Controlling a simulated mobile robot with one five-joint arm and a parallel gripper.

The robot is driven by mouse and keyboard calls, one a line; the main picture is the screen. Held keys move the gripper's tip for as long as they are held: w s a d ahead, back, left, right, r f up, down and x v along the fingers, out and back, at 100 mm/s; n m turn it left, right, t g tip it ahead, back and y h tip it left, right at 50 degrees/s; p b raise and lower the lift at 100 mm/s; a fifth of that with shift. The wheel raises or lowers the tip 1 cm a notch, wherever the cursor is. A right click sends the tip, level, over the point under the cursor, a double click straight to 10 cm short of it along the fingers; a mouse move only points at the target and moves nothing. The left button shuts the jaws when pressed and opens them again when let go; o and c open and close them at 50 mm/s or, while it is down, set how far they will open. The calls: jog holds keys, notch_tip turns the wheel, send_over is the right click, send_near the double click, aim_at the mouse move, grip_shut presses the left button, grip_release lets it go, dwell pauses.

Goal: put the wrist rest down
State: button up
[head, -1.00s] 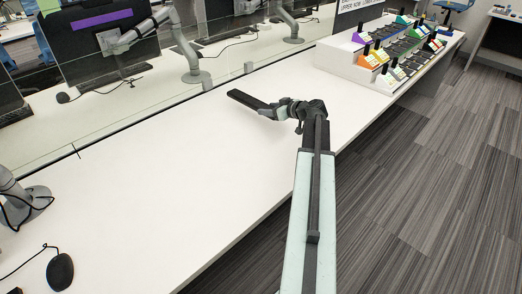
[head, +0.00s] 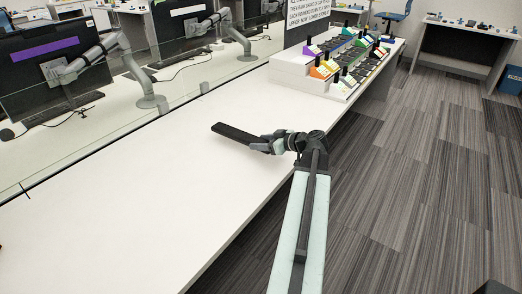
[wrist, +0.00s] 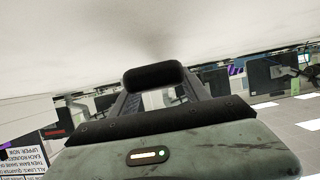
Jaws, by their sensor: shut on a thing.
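The wrist rest (head: 234,133) is a long dark bar. In the head view my gripper (head: 262,144) holds it by its near end, over the white table (head: 150,200). It looks raised above the surface, but the exact gap is hard to tell. In the wrist view the dark rounded end of the wrist rest (wrist: 154,75) shows between my two fingers. My gripper (wrist: 160,95) is shut on it.
A glass divider (head: 130,118) runs along the table's back, with monitors on arms behind it. A white stand with several colourful devices (head: 340,65) is at the far end. The table between is bare. Grey striped floor (head: 420,190) lies to the right.

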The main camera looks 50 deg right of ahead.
aim_at(261, 155)
notch_tip(261, 155, down, 4)
jog(key=b, duration=0.3)
jog(key=shift+b, duration=0.3)
jog(key=shift+r, duration=0.3)
jog(key=o, duration=1.6)
jog(key=shift+c, duration=0.2)
jog(key=shift+p, duration=0.3)
jog(key=p+v, duration=0.4)
jog(key=v, duration=0.7)
jog(key=shift+r, duration=0.2)
jog(key=shift+s, duration=0.4)
